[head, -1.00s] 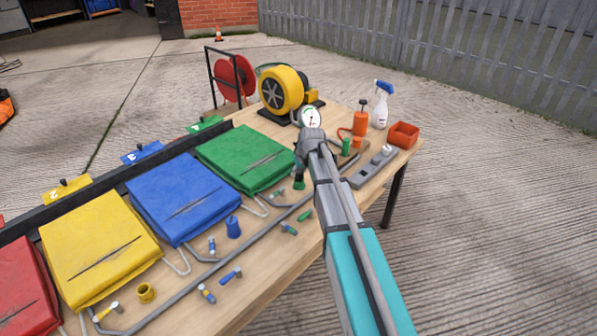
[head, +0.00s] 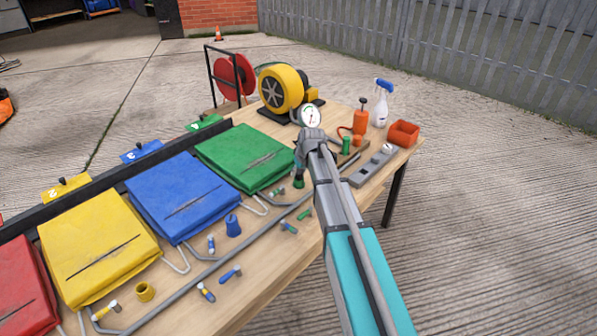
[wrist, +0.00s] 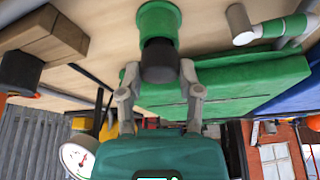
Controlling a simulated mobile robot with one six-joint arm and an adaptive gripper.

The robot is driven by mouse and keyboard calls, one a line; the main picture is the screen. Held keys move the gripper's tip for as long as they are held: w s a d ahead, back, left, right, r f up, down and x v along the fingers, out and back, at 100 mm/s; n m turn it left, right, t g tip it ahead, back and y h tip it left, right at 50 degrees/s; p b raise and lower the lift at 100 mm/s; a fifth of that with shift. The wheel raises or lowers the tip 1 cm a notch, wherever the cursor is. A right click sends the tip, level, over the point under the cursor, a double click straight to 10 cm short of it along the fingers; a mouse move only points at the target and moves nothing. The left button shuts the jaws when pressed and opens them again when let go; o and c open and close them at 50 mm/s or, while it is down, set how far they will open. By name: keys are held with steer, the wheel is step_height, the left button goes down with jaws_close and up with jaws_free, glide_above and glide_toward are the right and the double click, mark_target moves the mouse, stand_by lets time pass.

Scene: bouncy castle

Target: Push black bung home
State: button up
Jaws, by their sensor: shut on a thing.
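The black bung (wrist: 160,60) shows in the wrist view between my two fingertips, in line with a green collar (wrist: 158,18) just beyond it. The bung covers part of the collar, and how deep it sits cannot be told. My gripper (wrist: 160,72) is shut on the bung. In the head view my gripper (head: 300,165) points down at the table just right of the green bag, above the small green collar (head: 299,184). There the bung is mostly hidden by my gripper.
The green bag (head: 245,157) lies close on the left, with blue (head: 180,195) and yellow (head: 95,250) bags beyond. A pipe (head: 255,236) and several small valves lie in front. A gauge (head: 311,116), yellow blower (head: 284,90), orange tray (head: 403,134) and spray bottle (head: 380,110) stand behind and right.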

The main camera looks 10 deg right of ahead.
steer(key=shift+f+b, duration=0.55)
steer(key=shift+s+f, duration=0.1)
steer(key=shift+f, duration=0.1)
jaws_close()
steer(key=shift+f+b, duration=0.1)
steer(key=shift+b, duration=0.35)
steer(key=shift+s, duration=0.2)
steer(key=o, duration=0.5)
jaws_free()
steer(key=shift+f, duration=0.1)
steer(key=o, duration=0.5)
steer(key=shift+w+f, duration=0.2)
steer(key=shift+w+r, duration=0.1)
steer(key=shift+w, duration=0.05)
